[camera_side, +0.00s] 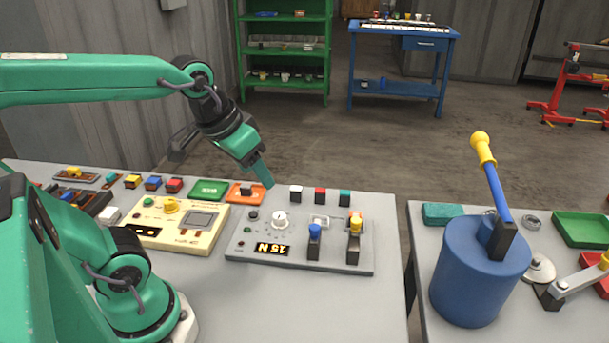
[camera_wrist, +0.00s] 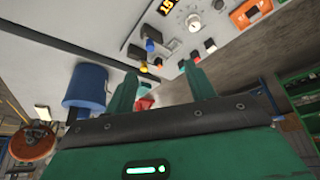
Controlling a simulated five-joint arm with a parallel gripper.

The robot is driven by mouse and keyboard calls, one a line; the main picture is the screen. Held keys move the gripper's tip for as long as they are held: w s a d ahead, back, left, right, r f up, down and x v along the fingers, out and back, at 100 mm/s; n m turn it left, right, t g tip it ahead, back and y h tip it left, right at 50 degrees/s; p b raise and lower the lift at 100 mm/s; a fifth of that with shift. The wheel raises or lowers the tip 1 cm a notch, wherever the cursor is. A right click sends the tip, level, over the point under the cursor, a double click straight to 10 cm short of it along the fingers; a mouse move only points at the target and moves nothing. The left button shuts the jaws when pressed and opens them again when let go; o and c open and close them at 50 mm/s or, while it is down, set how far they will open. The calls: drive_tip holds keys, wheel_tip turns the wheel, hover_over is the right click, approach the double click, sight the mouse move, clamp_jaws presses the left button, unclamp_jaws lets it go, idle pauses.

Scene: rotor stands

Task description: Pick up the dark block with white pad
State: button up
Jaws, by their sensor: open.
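The dark block with a white pad (camera_side: 295,195) stands upright on the grey table, behind the control panel and at the left end of a short row. A dark block with a red pad (camera_side: 319,196) and one with a teal pad (camera_side: 344,198) stand to its right. In the wrist view the white-padded block (camera_wrist: 210,47) is just right of my right finger's tip. My gripper (camera_side: 264,174) is open and empty, above the table and left of the white-padded block in the side view. Its two green fingers (camera_wrist: 160,72) are spread apart in the wrist view.
The control panel (camera_side: 255,253) with its dial and blue and yellow levers lies in front of the row. An orange tray (camera_side: 238,198) with a dark block and a green tray (camera_side: 207,190) lie to the left. A blue drum (camera_side: 463,280) stands on the right table, across a gap.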

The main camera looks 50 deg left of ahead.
drive_tip(key=w+a+n+g, duration=0.1)
drive_tip(key=w+a+n, duration=0.15)
drive_tip(key=w, duration=0.35)
drive_tip(key=n+g, duration=0.4)
drive_tip(key=n, duration=0.1)
hover_over(296, 188)
drive_tip(key=f, duration=1.5)
drive_tip(key=shift+d+f, duration=0.2)
drive_tip(key=shift+d, duration=0.05)
drive_tip(key=shift+w+a+f, duration=0.1)
drive_tip(key=shift+a+f, duration=0.1)
drive_tip(key=shift+f, duration=0.1)
drive_tip(key=shift+f, duration=0.1)
drive_tip(key=shift+f, duration=1.2)
drive_tip(key=shift+f, duration=0.15)
drive_tip(key=shift+a+f, duration=0.1)
drive_tip(key=shift+f, duration=2.35)
drive_tip(key=shift+c, duration=0.4)
